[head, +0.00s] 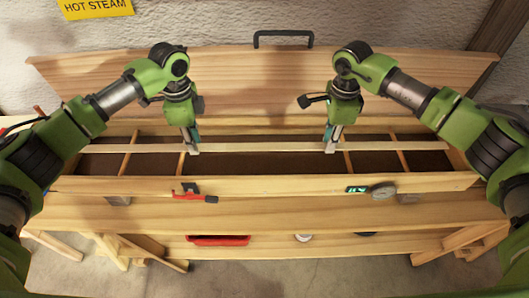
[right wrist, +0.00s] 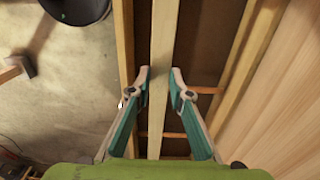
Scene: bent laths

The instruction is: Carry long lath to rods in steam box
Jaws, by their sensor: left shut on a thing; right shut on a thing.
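The long lath (head: 262,147), pale and straight, lies lengthwise over the opening of the wooden steam box (head: 270,185). Thin rods (head: 402,160) cross the dark inside of the box, below the lath in the picture. I cannot tell whether the lath touches them. My left gripper (head: 191,148) is shut on the lath left of its middle. My right gripper (head: 331,147) is shut on it right of its middle. In the right wrist view the lath (right wrist: 163,50) runs between the fingertips of my right gripper (right wrist: 161,80).
The box's lid (head: 260,90) stands open behind, with a dark handle (head: 283,33). A red clamp-like latch (head: 195,196), a small display (head: 356,190) and a round gauge (head: 383,190) are on the front. A red tray (head: 217,240) sits lower. A yellow sign (head: 95,7) hangs behind.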

